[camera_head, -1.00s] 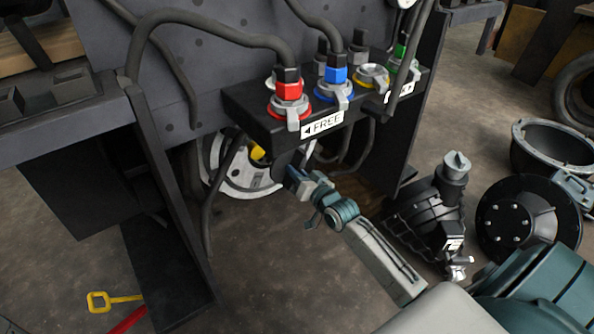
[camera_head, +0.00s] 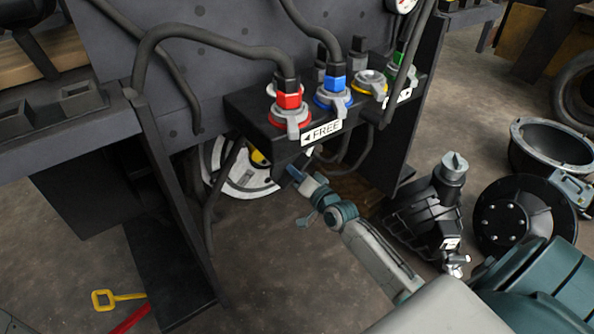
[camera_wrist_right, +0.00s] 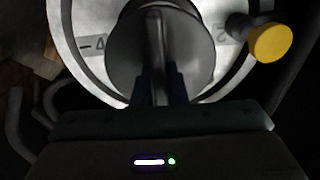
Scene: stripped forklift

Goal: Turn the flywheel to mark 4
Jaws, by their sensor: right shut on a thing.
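The flywheel is a pale metal disc (camera_head: 240,175) under the black connector block, partly hidden by the block and a hose. In the right wrist view its rim (camera_wrist_right: 85,20) shows a mark "4" at left and a "2" at right. A round grey hub with a flat upright grip (camera_wrist_right: 156,45) stands at its middle. My right gripper (camera_wrist_right: 159,88) is shut on this grip, one finger on each side. In the head view the right gripper (camera_head: 293,174) reaches in under the block, its fingertips mostly hidden. My left gripper is not in view.
A yellow knob (camera_wrist_right: 271,42) sits at the wheel's right edge in the wrist view. Black machine parts (camera_head: 425,215) lie on the floor at right.

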